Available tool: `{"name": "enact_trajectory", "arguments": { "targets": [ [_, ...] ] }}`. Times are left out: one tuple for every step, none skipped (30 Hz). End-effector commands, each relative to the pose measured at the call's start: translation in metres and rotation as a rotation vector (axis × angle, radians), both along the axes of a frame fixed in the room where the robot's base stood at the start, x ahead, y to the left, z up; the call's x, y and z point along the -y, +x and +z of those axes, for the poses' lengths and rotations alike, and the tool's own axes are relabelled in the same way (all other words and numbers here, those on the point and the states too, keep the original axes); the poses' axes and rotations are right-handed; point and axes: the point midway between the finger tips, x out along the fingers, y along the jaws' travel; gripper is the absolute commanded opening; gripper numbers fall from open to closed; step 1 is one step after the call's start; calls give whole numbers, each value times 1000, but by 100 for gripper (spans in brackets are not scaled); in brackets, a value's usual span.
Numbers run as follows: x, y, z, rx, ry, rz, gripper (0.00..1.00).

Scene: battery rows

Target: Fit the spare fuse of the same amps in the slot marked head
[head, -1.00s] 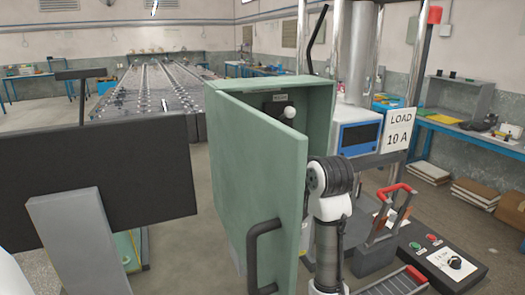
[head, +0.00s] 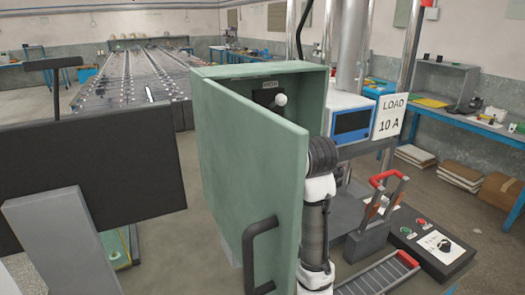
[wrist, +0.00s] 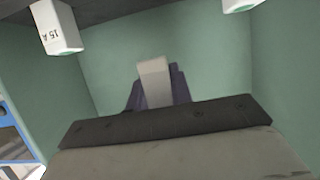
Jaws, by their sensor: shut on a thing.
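My gripper (wrist: 155,95) shows in the wrist view as a pale grey finger above its grey body. It is shut on a dark purple-grey piece (wrist: 183,84) that shows at both sides of the finger; what that piece is, I cannot tell. A white fuse block marked 15 A (wrist: 57,27), its lettering upside down, is at the top left. Another white block (wrist: 241,4) is cut off at the top right. In the head view my arm reaches behind the open door of the green cabinet (head: 262,72), which hides my gripper.
The open green door (head: 240,165) with its dark handle (head: 262,255) stands left of my arm. A sign reading LOAD 10 A (head: 390,115) is to the right. A red-handled lever switch (head: 385,180) and a control box (head: 433,250) stand at the lower right.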

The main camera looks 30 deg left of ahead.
Motion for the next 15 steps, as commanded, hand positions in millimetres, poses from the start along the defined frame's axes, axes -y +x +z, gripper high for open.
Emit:
{"name": "enact_trajectory", "arguments": {
  "targets": [
    [0,0,-7,-1,-1,0,0],
    [0,0,-10,-1,-1,0,0],
    [0,0,-13,-1,-1,0,0],
    [0,0,-16,-1,0,0,0],
    [0,0,-19,-1,0,0,0],
    [0,0,-23,-2,-1,0,0],
    [0,0,-26,-1,0,0,0],
    [0,0,-29,-1,0,0,0],
    [0,0,-33,-1,0,0,0],
    [0,0,-36,-1,0,0,0],
    [0,0,-39,-1,0,0,0],
    [0,0,-43,-1,0,0,0],
    [0,0,-45,-1,0,0,0],
    [0,0,-47,-1,0,0,0],
    [0,0,-50,-1,0,0,0]
  ]
}}
